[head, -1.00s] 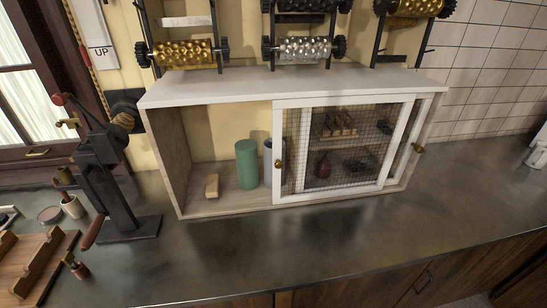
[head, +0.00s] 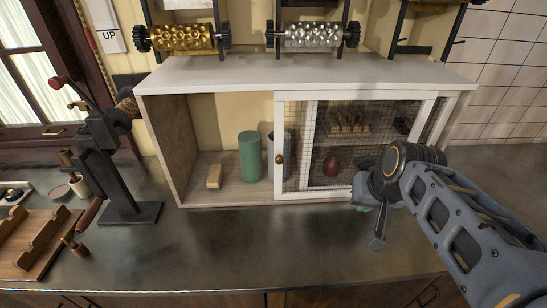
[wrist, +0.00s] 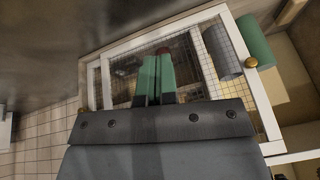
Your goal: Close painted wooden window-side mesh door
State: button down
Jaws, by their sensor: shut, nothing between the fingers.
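The white-framed mesh door (head: 279,118) with a brass knob (head: 280,159) at its left edge stands over the right part of the cabinet. It overlaps a second white-framed mesh door (head: 428,115) behind it. The cabinet's left, window-side half is uncovered. My gripper (head: 364,203) is low in front of the doors' right part, right of the knob; its fingers are mostly hidden there. In the wrist view its green fingers (wrist: 154,78) are together and empty, over the mesh. The door's knob (wrist: 252,62) shows to their right, apart from them.
Inside the open half stand a green cylinder (head: 250,156) and a tan block (head: 214,176); a grey cylinder (head: 288,150) is partly behind the door. A red object (head: 332,164) sits behind mesh. A black press (head: 108,170) stands left. The counter in front is clear.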

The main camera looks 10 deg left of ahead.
jog(key=w+a+r+n+y+b, duration=0.1)
jog(key=w+a+r+y, duration=0.1)
jog(key=w+a, duration=0.45)
jog(key=w+a+r+y, duration=0.2)
jog(key=w+a, duration=0.1)
jog(key=w, duration=0.6)
jog(key=w+a+f+p, duration=0.2)
jog(key=w+a+f, duration=0.1)
jog(key=a+f, duration=0.5)
jog(key=shift+p, duration=0.3)
jog(key=shift+f, duration=0.1)
